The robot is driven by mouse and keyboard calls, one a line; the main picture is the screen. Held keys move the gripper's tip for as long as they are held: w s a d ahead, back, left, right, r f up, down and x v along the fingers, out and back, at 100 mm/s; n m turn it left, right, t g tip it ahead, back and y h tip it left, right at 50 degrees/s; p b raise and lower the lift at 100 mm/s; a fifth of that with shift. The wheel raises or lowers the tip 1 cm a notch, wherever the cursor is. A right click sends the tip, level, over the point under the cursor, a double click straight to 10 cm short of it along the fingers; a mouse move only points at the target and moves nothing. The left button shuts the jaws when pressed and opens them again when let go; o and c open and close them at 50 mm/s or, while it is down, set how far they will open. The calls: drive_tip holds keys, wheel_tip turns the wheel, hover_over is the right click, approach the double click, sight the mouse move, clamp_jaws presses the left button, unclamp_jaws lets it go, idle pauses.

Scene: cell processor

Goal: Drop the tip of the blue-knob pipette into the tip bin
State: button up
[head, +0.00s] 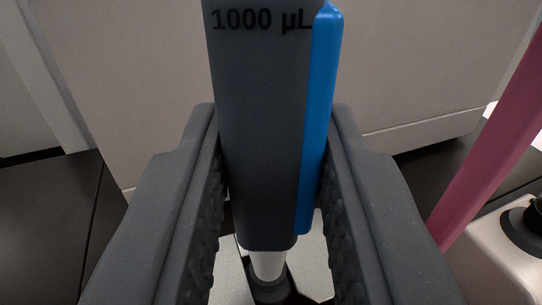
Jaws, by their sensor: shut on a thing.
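The pipette (262,130) is dark grey, marked "1000 µL", with a blue strip (321,110) down its right side. It stands about upright in the picture and its top runs out of view, so no knob shows. My gripper (275,185) is shut on the pipette's body, one ridged finger on each side. Below the body a short white shaft (267,264) leads down to a dark round part at the bottom edge. I cannot tell whether a tip is on it. I cannot make out a tip bin.
A pink bar (490,145) slants along the right edge. Below it is a white surface (490,262) with a black round part (522,228). Pale panels (130,90) fill the background, above a dark floor (45,225).

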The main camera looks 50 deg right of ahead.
idle(0.5)
drive_tip(key=shift+f, duration=0.5)
drive_tip(key=s+a, duration=0.2)
drive_tip(key=s, duration=0.2)
drive_tip(key=shift+s+a, duration=0.25)
drive_tip(key=shift+a, duration=0.15)
wheel_tip(320, 180, up, 8)
drive_tip(key=p, duration=0.5)
drive_tip(key=shift+f, duration=0.2)
